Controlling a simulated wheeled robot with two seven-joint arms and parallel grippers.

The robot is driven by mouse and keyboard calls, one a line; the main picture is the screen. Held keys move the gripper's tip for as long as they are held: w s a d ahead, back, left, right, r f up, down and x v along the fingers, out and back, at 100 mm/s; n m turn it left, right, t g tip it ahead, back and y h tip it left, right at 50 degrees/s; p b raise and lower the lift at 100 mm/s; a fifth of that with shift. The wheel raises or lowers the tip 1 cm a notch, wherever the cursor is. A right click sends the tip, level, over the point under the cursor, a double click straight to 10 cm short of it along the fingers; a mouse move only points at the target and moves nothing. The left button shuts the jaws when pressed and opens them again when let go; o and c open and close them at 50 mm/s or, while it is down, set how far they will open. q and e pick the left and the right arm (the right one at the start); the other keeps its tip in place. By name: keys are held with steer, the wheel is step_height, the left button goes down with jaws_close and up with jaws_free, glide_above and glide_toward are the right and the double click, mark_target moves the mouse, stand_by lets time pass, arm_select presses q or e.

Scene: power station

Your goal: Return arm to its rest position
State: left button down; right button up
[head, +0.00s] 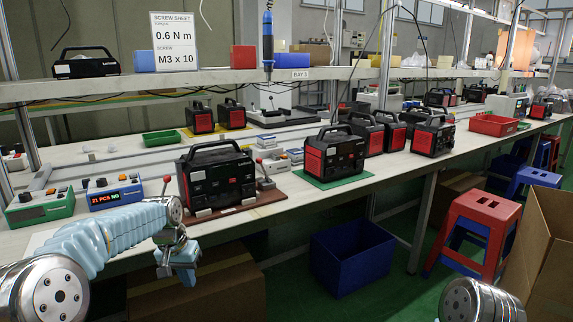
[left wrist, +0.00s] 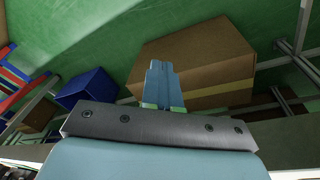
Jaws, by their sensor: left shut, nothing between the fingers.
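My left arm comes in from the left in the head view, in a light blue sleeve. My left gripper (head: 187,274) hangs just off the front edge of the workbench (head: 245,219), pointing down. Its fingers are shut with nothing between them. In the left wrist view the closed blue fingers (left wrist: 162,85) show above a cardboard box (left wrist: 205,60) on the green floor. A rounded metal part of my right arm shows at the bottom right of the head view, but my right gripper is out of view.
Power stations (head: 217,178) stand along the bench, one on a brown board. A blue bin (head: 345,255), a red stool (head: 478,232) and an open carton (head: 540,250) stand on the floor. An electric screwdriver (head: 268,40) hangs above the bench. Green floor shows between the bin and the stool.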

arm_select(q)
steer(key=s+d+f+h, duration=0.1)
steer(key=s+d+f, duration=0.2)
steer(key=f, duration=0.5)
steer(key=s+d+f, duration=0.3)
steer(key=f, duration=0.5)
steer(key=s+d+f+h, duration=0.1)
steer(key=s+d+f, duration=0.2)
steer(key=f, duration=0.5)
steer(key=s+d+f+n, duration=0.1)
steer(key=s+f, duration=0.3)
steer(key=s, duration=0.6)
steer(key=s+d+f+n+h, duration=0.1)
steer(key=s+d+f, duration=0.3)
steer(key=s, duration=0.7)
steer(key=shift+f+n+g, duration=0.3)
steer(key=shift+f+g, duration=0.1)
steer(key=shift+f, duration=0.3)
